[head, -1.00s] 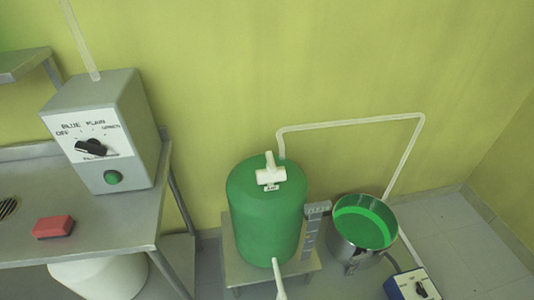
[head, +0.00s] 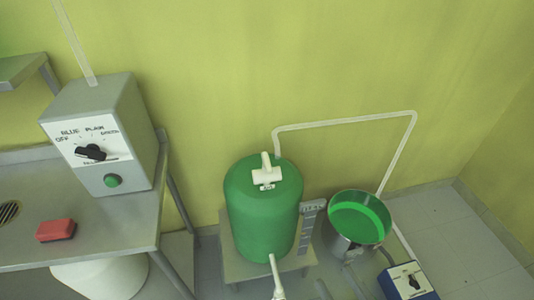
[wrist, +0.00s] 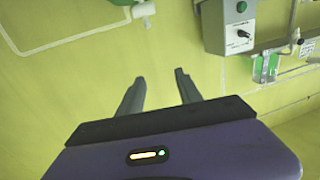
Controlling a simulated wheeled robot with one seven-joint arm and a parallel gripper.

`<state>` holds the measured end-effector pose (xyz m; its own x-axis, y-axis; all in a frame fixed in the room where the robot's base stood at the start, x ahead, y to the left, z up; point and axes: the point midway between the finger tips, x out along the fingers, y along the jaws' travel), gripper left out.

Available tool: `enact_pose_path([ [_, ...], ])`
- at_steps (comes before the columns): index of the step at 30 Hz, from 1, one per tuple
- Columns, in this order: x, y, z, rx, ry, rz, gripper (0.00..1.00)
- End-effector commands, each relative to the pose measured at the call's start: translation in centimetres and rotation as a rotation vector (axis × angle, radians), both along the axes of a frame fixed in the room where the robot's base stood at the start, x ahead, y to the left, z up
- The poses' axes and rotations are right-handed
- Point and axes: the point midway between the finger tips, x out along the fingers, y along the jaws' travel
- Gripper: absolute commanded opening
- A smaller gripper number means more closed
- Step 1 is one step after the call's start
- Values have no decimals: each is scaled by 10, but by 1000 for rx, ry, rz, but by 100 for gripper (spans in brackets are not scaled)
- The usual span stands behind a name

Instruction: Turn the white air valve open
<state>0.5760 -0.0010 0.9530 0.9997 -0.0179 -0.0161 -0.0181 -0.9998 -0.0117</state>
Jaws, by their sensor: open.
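The white air valve (head: 267,175) stands on top of the green tank (head: 262,220) in the head view. It is a pale T-shaped handle with a small label at its foot. In the wrist view, which looks upside down, a white piece that looks like the valve (wrist: 143,10) is at the top edge, partly cut off. My gripper (wrist: 159,76) is open and empty in the wrist view, its two dark fingers apart and not touching the valve. Grey bars at the bottom edge of the head view may be my fingers; I cannot tell.
A grey control box (head: 104,135) with a black knob and green button stands on the metal table (head: 110,225) at left, near a red block (head: 56,230). A pot of green liquid (head: 357,217) and a blue-white box (head: 407,281) are right of the tank. A white pipe (head: 345,124) runs along the wall.

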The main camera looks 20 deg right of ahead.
Motion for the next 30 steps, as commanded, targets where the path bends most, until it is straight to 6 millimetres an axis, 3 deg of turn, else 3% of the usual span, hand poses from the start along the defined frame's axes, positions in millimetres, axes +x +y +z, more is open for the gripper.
enact_pose_path([
  [1,20,0,7,3,-22,-2,42],
  [17,219,-1,15,35,43,0,42],
  [30,383,-11,54,52,298,-11,42],
])
